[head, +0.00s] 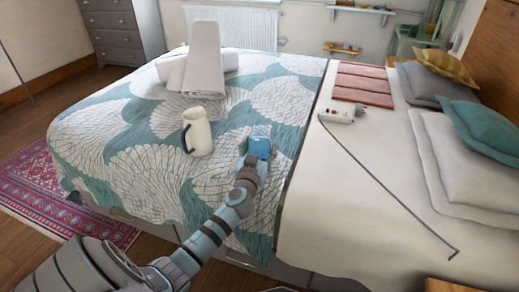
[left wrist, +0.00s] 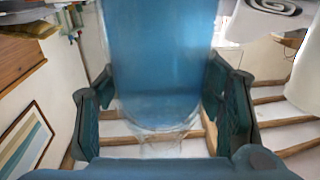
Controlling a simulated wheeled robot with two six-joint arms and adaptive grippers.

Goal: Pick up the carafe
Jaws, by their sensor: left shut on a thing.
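The carafe (left wrist: 160,62) looks like a blue, glassy, rounded vessel and fills the middle of the left wrist view, between the two dark finger pads. My left gripper (head: 257,150) is shut on it. In the head view the carafe (head: 261,131) is small and partly hidden by the gripper, over the patterned bedspread. I cannot tell if its base touches the bed. My right gripper is not in view.
A cream jug (head: 197,132) with a dark handle stands on the bed left of my gripper. White towels (head: 205,62) lie behind it. A white device (head: 337,116), a thin dark rod (head: 385,187) and pillows (head: 463,165) are on the right. The bedspread's front left is clear.

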